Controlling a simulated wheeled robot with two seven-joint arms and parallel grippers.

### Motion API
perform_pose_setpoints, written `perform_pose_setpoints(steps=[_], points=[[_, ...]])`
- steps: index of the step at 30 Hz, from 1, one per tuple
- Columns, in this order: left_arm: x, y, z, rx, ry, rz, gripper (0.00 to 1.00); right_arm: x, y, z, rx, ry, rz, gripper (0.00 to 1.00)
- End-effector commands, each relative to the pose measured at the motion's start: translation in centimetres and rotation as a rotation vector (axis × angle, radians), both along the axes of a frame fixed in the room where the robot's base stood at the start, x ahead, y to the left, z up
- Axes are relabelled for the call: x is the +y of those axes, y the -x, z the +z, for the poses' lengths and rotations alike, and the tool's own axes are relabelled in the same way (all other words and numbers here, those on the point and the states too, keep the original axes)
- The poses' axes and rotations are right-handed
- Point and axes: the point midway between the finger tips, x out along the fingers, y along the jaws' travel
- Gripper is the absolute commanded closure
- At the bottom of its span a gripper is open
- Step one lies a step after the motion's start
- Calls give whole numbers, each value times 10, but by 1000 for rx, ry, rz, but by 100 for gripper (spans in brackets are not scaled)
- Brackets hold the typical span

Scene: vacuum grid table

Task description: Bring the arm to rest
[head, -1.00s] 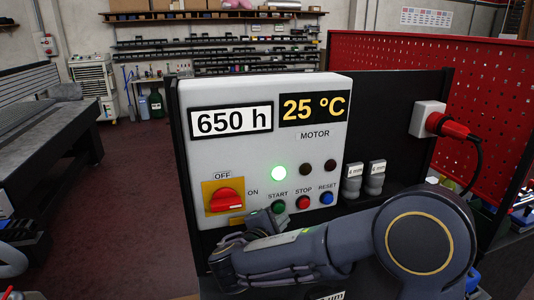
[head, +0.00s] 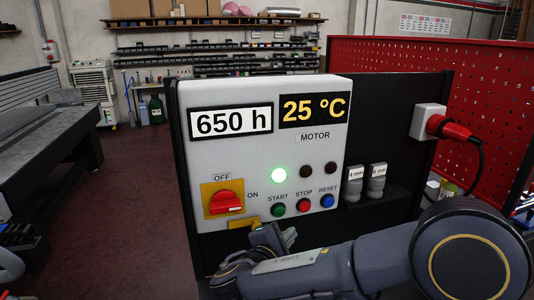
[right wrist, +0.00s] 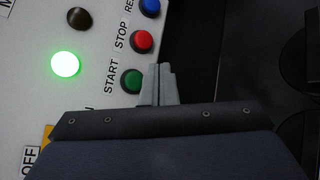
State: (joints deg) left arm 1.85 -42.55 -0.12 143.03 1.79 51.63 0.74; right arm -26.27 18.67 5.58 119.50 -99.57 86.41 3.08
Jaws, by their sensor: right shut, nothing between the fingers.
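My right gripper (head: 282,238) is shut and empty, in front of the lower edge of the white motor control panel (head: 225,150), below the green START button (head: 278,209). In the right wrist view its closed fingertips (right wrist: 160,84) show beside the green START button (right wrist: 131,80), with no clear contact. My right arm (head: 330,272) stretches across the bottom right of the head view. My left gripper is not in view.
The panel has a red rotary switch (head: 225,202), a lit green lamp (head: 279,175), a red STOP button (head: 304,205) and a blue RESET button (head: 327,201). Two grey fittings (head: 376,184) and a red plug (head: 447,126) are to the right. Open floor (head: 135,200) lies left.

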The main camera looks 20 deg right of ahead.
Motion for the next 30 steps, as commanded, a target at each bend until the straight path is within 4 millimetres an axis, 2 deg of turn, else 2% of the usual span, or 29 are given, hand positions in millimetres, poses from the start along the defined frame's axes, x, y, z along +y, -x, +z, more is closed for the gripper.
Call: perform_pose_setpoints(steps=[7,11,14,16,19,22,24,27,30], points=[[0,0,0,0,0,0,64,-1,1,0,2,-4,-4,100],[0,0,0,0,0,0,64,-20,15,-8,35,-73,-63,100],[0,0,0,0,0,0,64,-50,46,-24,91,-220,-172,100],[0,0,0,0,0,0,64,-69,79,-42,136,-378,-276,100],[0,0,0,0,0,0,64,-80,128,-68,177,-637,-419,100],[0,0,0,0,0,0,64,-73,171,-88,182,-911,-545,100],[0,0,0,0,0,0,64,-60,195,-98,163,-1110,-624,100],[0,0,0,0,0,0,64,-35,218,-103,106,-1394,-715,100],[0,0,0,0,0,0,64,-12,229,-100,28,-1643,-778,100]])
